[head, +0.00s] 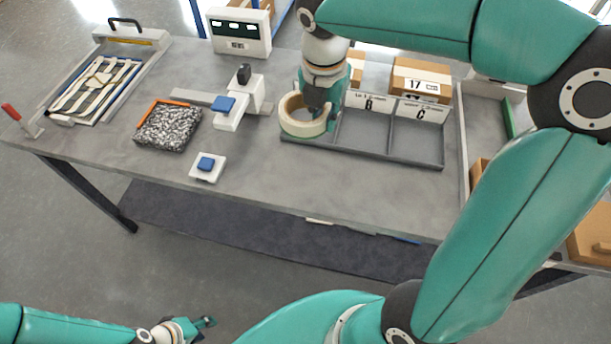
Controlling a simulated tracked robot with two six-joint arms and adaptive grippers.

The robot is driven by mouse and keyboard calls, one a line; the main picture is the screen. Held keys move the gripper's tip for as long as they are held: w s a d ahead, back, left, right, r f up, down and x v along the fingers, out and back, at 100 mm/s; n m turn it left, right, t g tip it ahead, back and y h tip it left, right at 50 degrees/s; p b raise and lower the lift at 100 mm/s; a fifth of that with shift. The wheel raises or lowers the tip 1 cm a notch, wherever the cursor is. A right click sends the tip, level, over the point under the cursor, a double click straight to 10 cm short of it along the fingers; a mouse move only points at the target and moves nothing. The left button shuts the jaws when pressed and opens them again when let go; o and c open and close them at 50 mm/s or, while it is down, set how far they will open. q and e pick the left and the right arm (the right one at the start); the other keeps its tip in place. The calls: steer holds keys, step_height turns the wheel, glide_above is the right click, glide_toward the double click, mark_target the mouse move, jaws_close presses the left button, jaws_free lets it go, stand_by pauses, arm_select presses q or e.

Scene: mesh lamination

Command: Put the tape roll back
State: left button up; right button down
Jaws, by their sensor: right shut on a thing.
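The tape roll (294,127) is a cream ring near the left end of the grey divided tray (395,157), over its leftmost compartment. My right gripper (316,112) reaches down from above and is shut on the tape roll's right side. I cannot tell whether the roll rests on the tray or is just above it. The arm hides part of the tray's left end and back wall. My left gripper (205,325) is low at the bottom left, in front of the table and away from the objects. Its fingers look apart and hold nothing visible.
Cardboard boxes (421,80) stand behind. A white device with a blue pad (224,104), a grey mesh piece (168,128) and a small white block (208,167) lie left. The table front is clear.

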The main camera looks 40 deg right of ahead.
steer(key=b, duration=0.1)
glide_above(321, 181)
steer(key=f, duration=1.5)
steer(key=shift+a+f, duration=0.2)
steer(key=shift+f, duration=0.1)
steer(key=shift+f+b, duration=0.55)
steer(key=shift+f, duration=1.55)
steer(key=shift+s, duration=0.1)
steer(key=c, duration=1.6)
jaws_free()
steer(key=shift+f, duration=0.15)
steer(key=o, duration=0.5)
steer(key=shift+c, duration=0.2)
